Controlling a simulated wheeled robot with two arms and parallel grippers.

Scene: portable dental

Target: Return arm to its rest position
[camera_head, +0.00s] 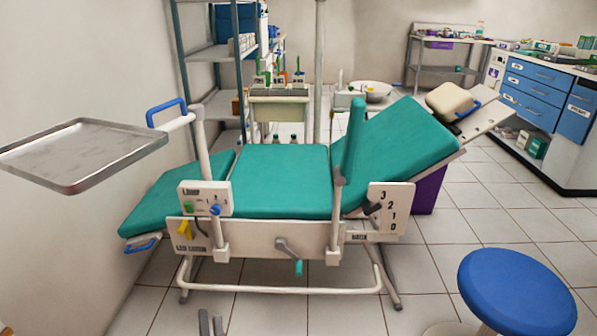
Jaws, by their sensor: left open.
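The teal padded arm (352,145) of the dental chair stands upright at the near side of the seat, rising from the side rail (365,237). The teal chair (285,180) lies reclined, with its back raised to the right. A metal tray (85,152) is held out to the left on a white post (201,150) with a blue handle (166,111). My left gripper (211,323) shows only its two grey fingertips at the bottom edge, apart and with nothing visible between them, below the chair's front foot bar. My right gripper is out of view.
A blue round stool (516,290) stands at the lower right. A crank (291,255) and a control box (204,198) stick out from the chair's near side. Shelves (210,55) and a small cart (279,112) stand behind. The tiled floor in front is mostly clear.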

